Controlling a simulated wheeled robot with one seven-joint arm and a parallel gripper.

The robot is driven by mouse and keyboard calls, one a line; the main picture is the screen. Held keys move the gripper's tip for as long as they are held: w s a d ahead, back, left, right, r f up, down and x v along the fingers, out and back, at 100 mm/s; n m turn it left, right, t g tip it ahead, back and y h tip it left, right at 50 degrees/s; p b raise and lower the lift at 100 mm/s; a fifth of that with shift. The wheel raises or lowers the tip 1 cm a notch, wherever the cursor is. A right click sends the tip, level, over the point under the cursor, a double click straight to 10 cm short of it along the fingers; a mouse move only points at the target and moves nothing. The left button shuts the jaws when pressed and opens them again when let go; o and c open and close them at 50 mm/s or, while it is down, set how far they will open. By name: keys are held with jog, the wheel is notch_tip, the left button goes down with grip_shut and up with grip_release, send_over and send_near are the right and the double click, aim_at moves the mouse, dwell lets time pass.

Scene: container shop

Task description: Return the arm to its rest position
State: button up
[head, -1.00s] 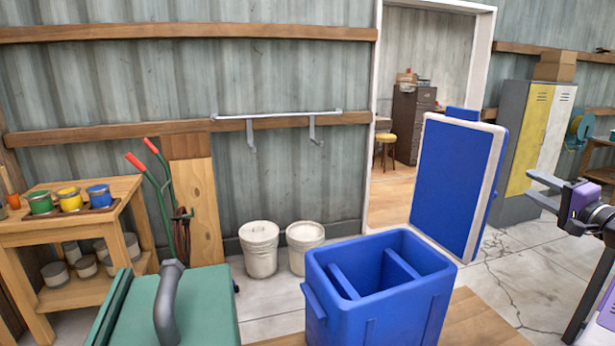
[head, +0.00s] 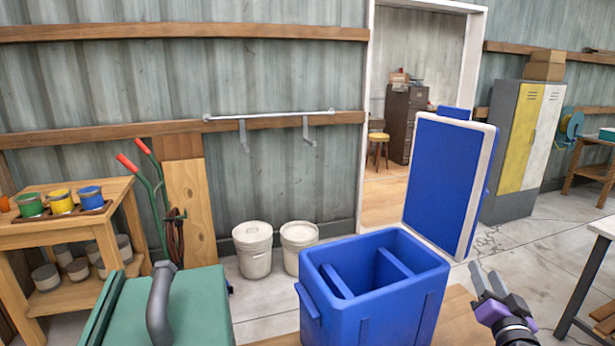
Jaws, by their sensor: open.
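My gripper (head: 488,280) shows at the lower right in the head view, just right of the blue cooler box. Its two grey fingers are apart, nothing shows between them, and they point up and away. The blue cooler box (head: 375,306) stands on a wooden surface (head: 457,318) with its lid (head: 446,184) raised. Inside the box I see dividers and no loose items. My gripper is beside the box and does not appear to touch it.
A green case (head: 190,308) with a grey handle is left of the cooler. A wooden shelf (head: 75,230) with paint cans stands far left. Two white buckets (head: 253,248) are by the wall. A dark-legged table (head: 602,228) is at the right edge. Floor behind the gripper is clear.

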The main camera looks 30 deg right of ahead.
jog(key=s+a+f+n+t+y, duration=0.1)
jog(key=s+a+f+n+y, duration=0.15)
jog(key=a, duration=0.65)
jog(key=s+a+f+n+t+y, duration=0.15)
jog(key=a+n, duration=0.25)
jog(key=a, duration=0.6)
jog(key=s+a+f+n+t+y, duration=0.1)
jog(key=s+a+n+y, duration=0.15)
jog(key=a, duration=0.65)
jog(key=s+a+f+n+g+y, duration=0.1)
jog(key=s+a+f+n+y, duration=0.1)
jog(key=s+a, duration=0.5)
jog(key=s+a+f+n+g+y, duration=0.1)
jog(key=s+a+f+n+y, duration=0.1)
jog(key=s+a+y, duration=0.3)
jog(key=s+a+n, duration=0.1)
jog(key=s+a, duration=0.1)
jog(key=a, duration=0.1)
jog(key=shift+a, duration=0.4)
